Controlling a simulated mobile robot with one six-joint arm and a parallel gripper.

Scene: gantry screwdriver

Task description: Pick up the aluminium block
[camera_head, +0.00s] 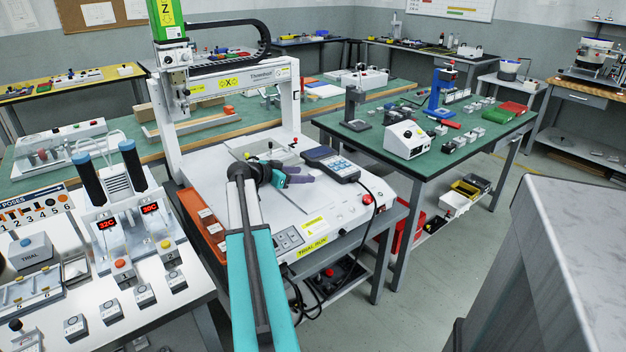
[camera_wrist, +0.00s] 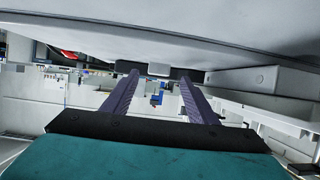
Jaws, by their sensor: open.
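My gripper (camera_head: 303,175) is low over the white bed of the gantry machine (camera_head: 345,212), with its purple fingers pointing right. In the wrist view, its two fingers (camera_wrist: 159,77) are spread apart with an open gap between them. A small pale grey block-like shape (camera_wrist: 159,69) shows between and beyond the fingertips; I cannot tell for sure that it is the aluminium block. In the head view I cannot make out the aluminium block; my arm and gripper cover part of the bed.
A dark handheld pendant (camera_head: 331,164) lies on the bed just beyond my gripper. A red button (camera_head: 367,199) is at the bed's right edge. The white gantry frame (camera_head: 296,105) stands behind. A green table (camera_head: 470,143) is at right; a grey cabinet (camera_head: 560,250) stands at front right.

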